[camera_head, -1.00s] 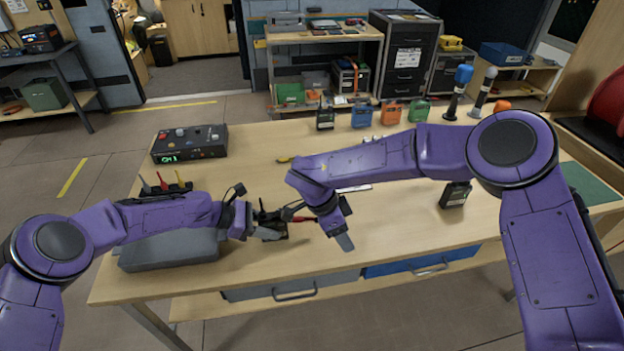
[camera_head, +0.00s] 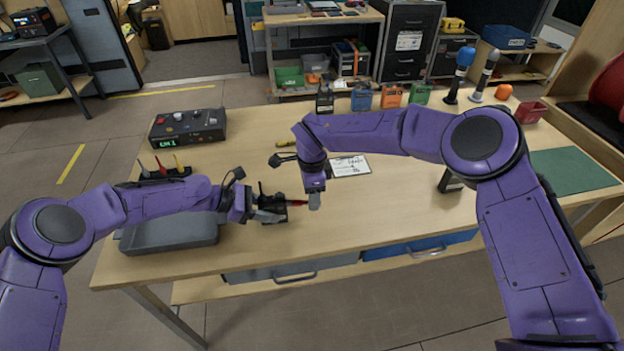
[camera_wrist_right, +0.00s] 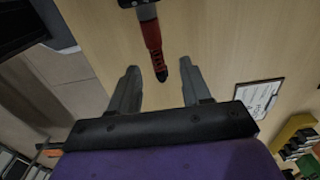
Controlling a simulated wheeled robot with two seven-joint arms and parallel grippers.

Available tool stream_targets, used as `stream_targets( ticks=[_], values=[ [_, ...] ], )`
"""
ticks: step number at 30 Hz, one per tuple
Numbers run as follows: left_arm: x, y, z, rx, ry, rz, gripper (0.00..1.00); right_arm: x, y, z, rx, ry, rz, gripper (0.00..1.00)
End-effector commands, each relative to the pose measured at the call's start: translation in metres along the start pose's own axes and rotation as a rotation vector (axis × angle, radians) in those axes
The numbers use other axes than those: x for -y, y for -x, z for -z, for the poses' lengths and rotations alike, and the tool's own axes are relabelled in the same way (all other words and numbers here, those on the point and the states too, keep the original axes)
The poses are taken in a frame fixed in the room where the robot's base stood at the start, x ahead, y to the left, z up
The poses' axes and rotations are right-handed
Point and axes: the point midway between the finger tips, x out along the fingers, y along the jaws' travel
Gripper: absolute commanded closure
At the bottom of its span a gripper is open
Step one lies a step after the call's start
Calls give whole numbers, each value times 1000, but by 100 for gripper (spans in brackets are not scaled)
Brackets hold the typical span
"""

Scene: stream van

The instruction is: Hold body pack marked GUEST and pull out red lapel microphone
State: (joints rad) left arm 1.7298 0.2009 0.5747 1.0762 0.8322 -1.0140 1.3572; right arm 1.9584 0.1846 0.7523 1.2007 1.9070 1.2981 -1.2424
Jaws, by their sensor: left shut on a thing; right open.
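A small black body pack (camera_head: 274,210) lies at the near middle of the bench; I cannot read its marking. My left gripper (camera_head: 266,214) is shut on it from the left. The red lapel microphone connector (camera_head: 298,203) sticks out of the pack's right side. In the right wrist view the red connector (camera_wrist_right: 152,42) comes out of the dark pack (camera_wrist_right: 132,3) and its tip points between my right fingers. My right gripper (camera_wrist_right: 160,86) is open, with a finger on each side of the tip and apart from it. In the head view my right gripper (camera_head: 314,198) is right of the connector.
A clipboard (camera_head: 350,166) lies behind my right gripper. Another black pack (camera_head: 450,182) stands to the right, partly behind my right arm. A control box (camera_head: 188,126) and a grey case (camera_head: 170,236) are at the left. Coloured packs (camera_head: 391,96) and handheld microphones (camera_head: 460,75) stand at the back.

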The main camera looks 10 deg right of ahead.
Motion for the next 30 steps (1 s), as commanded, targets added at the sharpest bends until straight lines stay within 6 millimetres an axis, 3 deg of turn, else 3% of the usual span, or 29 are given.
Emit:
stream_targets(
  ticks=[11, 15, 16, 18, 19, 21, 30],
  values=[
    [1, -1, 1, -1, 0, 2, 93, 0, -10, 0, -1, 1, 1, 52],
    [1, -1, 1, -1, 0, 2, 93, 0, -10, 0, -1, 1, 1, 94],
    [1, -1, 1, -1, 0, 2, 93, 0, -10, 0, -1, 1, 1, 100],
    [1, -1, 1, -1, 0, 2, 93, 0, -10, 0, -1, 1, 1, 100],
    [1, -1, 1, -1, 0, 2, 93, 0, -10, 0, -1, 1, 1, 86],
    [1, -1, 1, -1, 0, 2, 93, 0, -10, 0, -1, 1, 1, 100],
    [1, -1, 1, -1, 0, 2, 93, 0, -10, 4, 0, -1, 1, 100]
  ],
)
